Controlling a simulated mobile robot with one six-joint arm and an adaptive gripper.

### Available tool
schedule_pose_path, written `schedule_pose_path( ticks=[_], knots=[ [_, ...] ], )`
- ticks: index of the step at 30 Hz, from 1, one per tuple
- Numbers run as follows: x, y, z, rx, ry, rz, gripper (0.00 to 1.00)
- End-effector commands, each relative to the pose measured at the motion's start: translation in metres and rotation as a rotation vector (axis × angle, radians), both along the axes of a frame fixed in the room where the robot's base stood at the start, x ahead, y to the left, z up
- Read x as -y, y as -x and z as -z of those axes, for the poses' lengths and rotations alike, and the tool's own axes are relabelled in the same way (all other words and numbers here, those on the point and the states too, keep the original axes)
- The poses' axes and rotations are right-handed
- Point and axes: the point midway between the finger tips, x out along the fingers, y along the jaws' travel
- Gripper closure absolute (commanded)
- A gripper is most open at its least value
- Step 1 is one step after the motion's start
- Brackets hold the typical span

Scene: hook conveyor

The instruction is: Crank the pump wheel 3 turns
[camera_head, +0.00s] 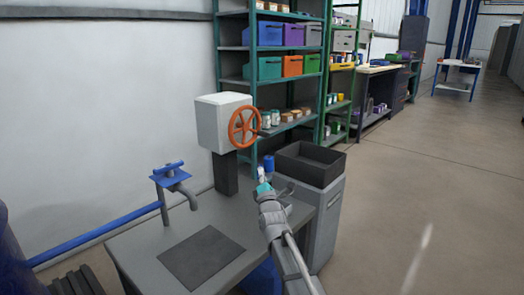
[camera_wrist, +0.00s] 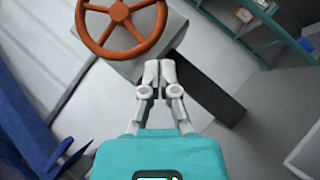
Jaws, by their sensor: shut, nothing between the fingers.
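The pump wheel (camera_head: 243,127) is an orange spoked handwheel on the front of a light grey box (camera_head: 213,116), which stands on a dark post above a grey bench. In the wrist view the wheel (camera_wrist: 122,24) is at the top, partly cut off by the frame edge. My gripper (camera_wrist: 159,66) is shut and empty, with its fingertips together below the wheel's rim in that view and apart from it. In the head view my gripper (camera_head: 263,174) is below and to the right of the wheel, small and partly hidden by my arm.
A blue tap (camera_head: 170,171) stands on the bench at the left, beside a dark mat (camera_head: 201,256). A grey bin with a dark open top (camera_head: 330,164) stands right of the bench. Shelves (camera_head: 251,50) with coloured boxes are behind. The floor at the right is clear.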

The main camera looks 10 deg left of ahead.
Motion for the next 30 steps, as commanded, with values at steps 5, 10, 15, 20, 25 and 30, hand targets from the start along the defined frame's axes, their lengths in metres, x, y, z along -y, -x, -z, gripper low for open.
schedule_pose_path(
  ticks=[5, 10, 15, 20, 25, 30],
  knots=[
    [-0.002, -0.007, -0.004, -0.001, 0.000, 0.000, 1.00],
    [-0.008, -0.020, -0.012, -0.001, 0.000, 0.000, 1.00],
    [-0.016, -0.040, -0.024, -0.001, 0.000, 0.000, 1.00],
    [-0.024, -0.060, -0.036, -0.001, 0.000, 0.000, 1.00],
    [-0.033, -0.081, -0.048, -0.001, 0.000, 0.000, 1.00],
    [-0.028, -0.093, -0.060, -0.002, 0.000, 0.001, 1.00]
  ],
)
